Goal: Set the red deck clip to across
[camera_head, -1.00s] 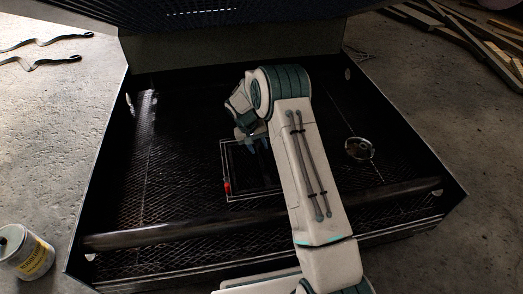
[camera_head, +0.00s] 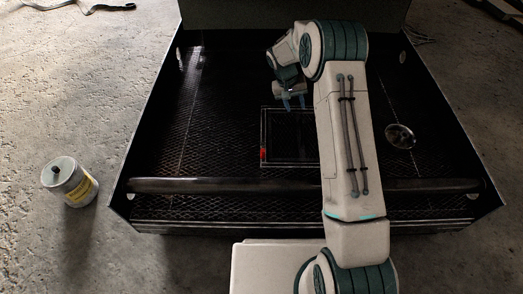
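The red deck clip (camera_head: 263,154) is a small red piece on the left side of a thin pale rectangular frame (camera_head: 262,127) on the dark mesh deck. It looks upright along that side, but it is too small to tell its exact setting. My gripper (camera_head: 292,104) hangs above the far edge of the frame, up and to the right of the clip and apart from it. Its fingers point down and look parted, with nothing seen between them. My arm hides the right part of the frame.
The dark enclosure has raised side walls (camera_head: 150,125). A thick bar (camera_head: 230,185) crosses its near side. A round metal disc (camera_head: 400,136) lies on the right of the deck. A paint can (camera_head: 70,182) stands on the concrete floor outside, left. The deck left of the frame is clear.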

